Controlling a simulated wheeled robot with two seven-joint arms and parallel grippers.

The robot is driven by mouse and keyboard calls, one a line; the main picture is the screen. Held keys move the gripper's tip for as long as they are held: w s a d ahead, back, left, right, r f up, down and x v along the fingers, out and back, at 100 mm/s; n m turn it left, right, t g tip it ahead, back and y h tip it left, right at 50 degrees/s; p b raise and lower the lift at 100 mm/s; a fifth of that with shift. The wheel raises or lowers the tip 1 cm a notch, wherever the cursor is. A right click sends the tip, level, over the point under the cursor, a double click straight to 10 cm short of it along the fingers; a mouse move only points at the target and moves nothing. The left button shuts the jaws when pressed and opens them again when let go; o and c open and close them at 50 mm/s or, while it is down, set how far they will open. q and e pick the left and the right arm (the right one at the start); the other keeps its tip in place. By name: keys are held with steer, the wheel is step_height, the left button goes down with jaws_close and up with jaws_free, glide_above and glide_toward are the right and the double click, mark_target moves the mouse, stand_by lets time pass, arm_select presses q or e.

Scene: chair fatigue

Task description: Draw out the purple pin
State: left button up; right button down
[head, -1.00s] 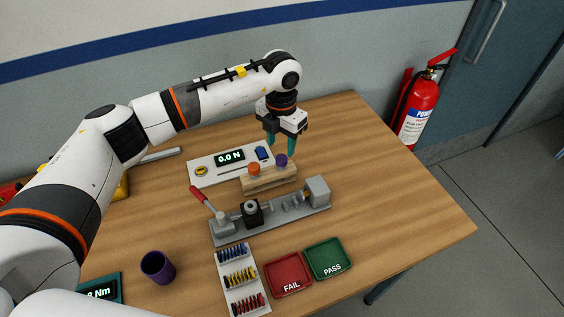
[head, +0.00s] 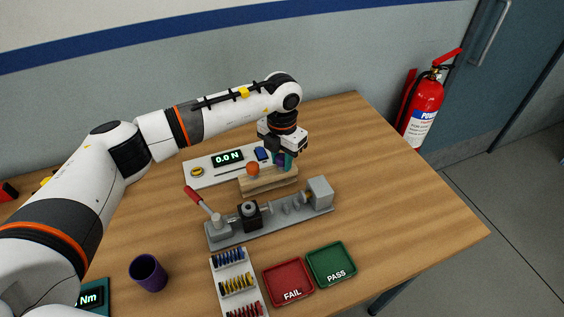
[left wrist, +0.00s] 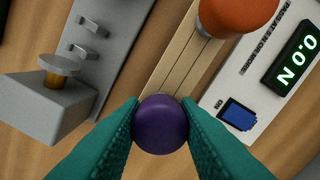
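The purple pin (head: 281,160) stands at the right end of a wooden block (head: 265,182); its round purple knob (left wrist: 161,124) fills the middle of the left wrist view. My left gripper (head: 282,163) points down over it, with its teal fingers on both sides of the knob and appearing to touch it. It looks shut on the knob. The pin's shaft is hidden below the knob. An orange knob (head: 252,169) stands on the same block to the left and also shows in the left wrist view (left wrist: 235,12). My right gripper is not in view.
A grey fixture with a red-handled lever (head: 198,199) lies in front of the block. A white panel reading 0.0 N (head: 200,178) lies behind. Red FAIL (head: 289,278) and green PASS (head: 331,263) trays, a specimen rack (head: 250,272) and a purple cup (head: 148,272) are nearer.

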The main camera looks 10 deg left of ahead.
arm_select(q)
steer(key=shift+c, duration=0.9)
steer(key=shift+r, duration=0.1)
steer(key=shift+r, duration=0.1)
steer(key=shift+r+p, duration=1.25)
steer(key=shift+r, duration=1.4)
steer(key=shift+r, duration=0.1)
steer(key=shift+r+p, duration=1.1)
steer(key=shift+r, duration=0.85)
steer(key=shift+f, duration=0.1)
